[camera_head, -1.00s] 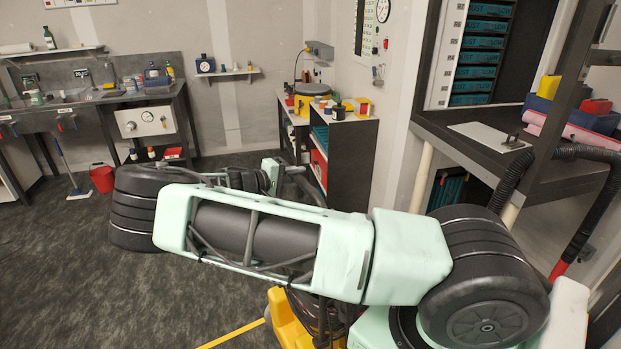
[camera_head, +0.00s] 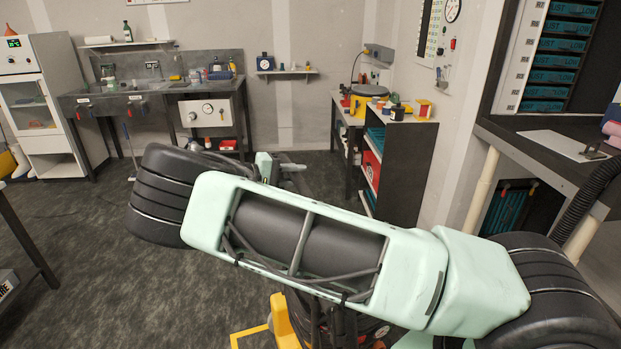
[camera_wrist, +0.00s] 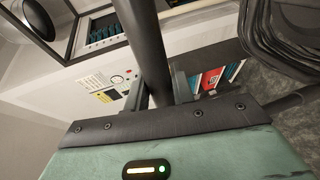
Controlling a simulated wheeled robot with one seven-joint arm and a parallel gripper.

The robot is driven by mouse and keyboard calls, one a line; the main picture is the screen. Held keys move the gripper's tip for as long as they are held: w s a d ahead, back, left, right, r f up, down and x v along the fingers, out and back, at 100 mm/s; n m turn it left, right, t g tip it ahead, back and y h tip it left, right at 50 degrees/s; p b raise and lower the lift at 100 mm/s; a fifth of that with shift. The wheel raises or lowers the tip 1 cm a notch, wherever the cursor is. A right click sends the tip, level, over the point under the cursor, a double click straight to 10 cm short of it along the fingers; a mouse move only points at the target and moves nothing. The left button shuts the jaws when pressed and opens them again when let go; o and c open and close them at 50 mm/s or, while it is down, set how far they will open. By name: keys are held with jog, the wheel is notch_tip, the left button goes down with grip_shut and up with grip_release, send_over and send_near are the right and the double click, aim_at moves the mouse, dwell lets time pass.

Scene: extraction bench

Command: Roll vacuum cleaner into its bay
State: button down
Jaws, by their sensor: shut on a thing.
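The vacuum cleaner (camera_head: 284,322) shows in the head view as a yellow part and dark round parts low in the middle, largely hidden behind my arm. In the wrist view, a dark round bar (camera_wrist: 150,45) runs between the jaws of my gripper (camera_wrist: 160,98). My gripper is shut on this bar, which looks like the vacuum cleaner's handle. The gripper's fingertips are hidden in the head view. A yellow floor line (camera_head: 250,331) with a corner lies just left of the vacuum cleaner; I cannot tell whether it marks the bay.
A dark shelf unit (camera_head: 408,165) with red and teal items stands beyond my arm. A workbench (camera_head: 545,150) is at right with a black hose (camera_head: 590,195). A sink bench (camera_head: 150,90) and white cabinet (camera_head: 45,100) line the back left. The floor (camera_head: 130,280) at left is clear.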

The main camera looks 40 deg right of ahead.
jog(key=w+f+b+v, duration=0.1)
jog(key=b+v, duration=0.1)
jog(key=v, duration=0.7)
jog(key=shift+f+b, duration=0.3)
jog(key=shift+f, duration=0.1)
jog(key=shift+a, duration=0.1)
jog(key=c, duration=1.2)
grip_release()
jog(key=shift+w, duration=0.1)
